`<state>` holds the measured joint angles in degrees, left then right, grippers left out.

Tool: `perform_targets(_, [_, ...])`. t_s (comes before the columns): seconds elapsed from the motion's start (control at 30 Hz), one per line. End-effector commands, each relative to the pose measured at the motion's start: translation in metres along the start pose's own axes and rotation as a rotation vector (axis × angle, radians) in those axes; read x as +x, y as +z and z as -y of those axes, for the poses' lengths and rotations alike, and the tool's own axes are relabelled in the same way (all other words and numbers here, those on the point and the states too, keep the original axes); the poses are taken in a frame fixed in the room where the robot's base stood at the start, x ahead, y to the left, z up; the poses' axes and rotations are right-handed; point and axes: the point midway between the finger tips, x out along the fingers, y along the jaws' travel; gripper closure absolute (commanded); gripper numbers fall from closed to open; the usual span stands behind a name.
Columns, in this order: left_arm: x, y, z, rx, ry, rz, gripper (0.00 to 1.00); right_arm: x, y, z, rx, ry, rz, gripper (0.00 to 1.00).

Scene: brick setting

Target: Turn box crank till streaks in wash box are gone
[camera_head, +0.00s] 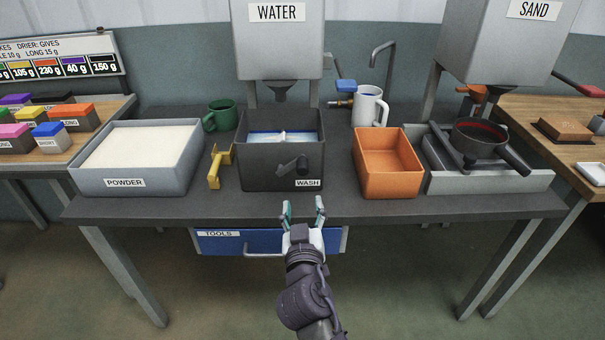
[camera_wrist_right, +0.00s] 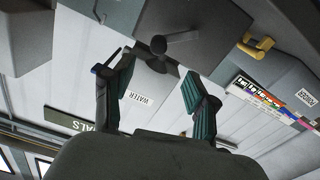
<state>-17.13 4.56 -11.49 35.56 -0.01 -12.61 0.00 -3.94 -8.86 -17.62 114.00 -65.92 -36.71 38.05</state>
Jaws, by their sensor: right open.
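The dark grey wash box (camera_head: 255,178), labelled WASH, stands at the middle of the bench's front edge. Its dark crank (camera_head: 292,166) is on the front wall. Inside the box is blue and whitish content with a pale bar across it; I cannot make out separate streaks. My right gripper (camera_head: 303,208) is open and empty, in front of and below the box, apart from the crank. In the right wrist view, the box (camera_wrist_right: 205,30) and its crank (camera_wrist_right: 160,45) lie beyond the spread fingers (camera_wrist_right: 158,88). My left gripper is out of view.
A powder tray (camera_head: 195,170), yellow holder (camera_head: 214,168) and green mug (camera_head: 221,115) are left of the box. An orange bin (camera_head: 390,184), white jug (camera_head: 368,108) and pan (camera_head: 480,138) are right. The water tank (camera_head: 278,50) hangs above. A blue drawer (camera_head: 225,243) is under the bench.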

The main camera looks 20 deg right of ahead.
Motion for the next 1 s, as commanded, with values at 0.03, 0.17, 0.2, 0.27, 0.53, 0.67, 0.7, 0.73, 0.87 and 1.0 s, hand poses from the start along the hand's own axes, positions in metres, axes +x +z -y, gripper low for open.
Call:
perform_targets(0.03, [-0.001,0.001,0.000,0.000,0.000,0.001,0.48,0.003,-0.004,-0.002,0.003,0.006,-0.008,0.42])
perform_targets(0.17, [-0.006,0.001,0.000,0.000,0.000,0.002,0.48,0.018,-0.006,-0.002,0.000,0.006,-0.008,0.42])
perform_targets(0.2, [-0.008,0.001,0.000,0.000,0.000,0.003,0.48,0.025,-0.007,-0.003,0.000,0.007,-0.008,0.42])
perform_targets(0.27, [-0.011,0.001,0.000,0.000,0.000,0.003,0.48,0.037,-0.007,-0.003,-0.002,0.006,-0.009,0.42])
perform_targets(0.53, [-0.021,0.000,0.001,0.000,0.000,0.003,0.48,0.096,-0.006,-0.002,-0.002,0.004,-0.006,0.42])
perform_targets(0.67, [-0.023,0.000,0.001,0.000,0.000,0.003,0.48,0.117,-0.005,-0.003,-0.001,0.005,-0.006,0.42])
perform_targets(0.7, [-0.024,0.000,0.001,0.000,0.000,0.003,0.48,0.122,-0.005,-0.002,-0.001,0.004,-0.006,0.42])
perform_targets(0.73, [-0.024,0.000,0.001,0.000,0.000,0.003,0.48,0.125,-0.005,-0.002,0.000,0.004,-0.006,0.42])
perform_targets(0.87, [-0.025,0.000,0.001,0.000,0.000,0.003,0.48,0.134,-0.004,-0.002,0.000,0.004,-0.005,0.42])
perform_targets(1.0, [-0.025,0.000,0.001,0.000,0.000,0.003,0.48,0.137,-0.003,-0.002,0.001,0.004,-0.005,0.42])
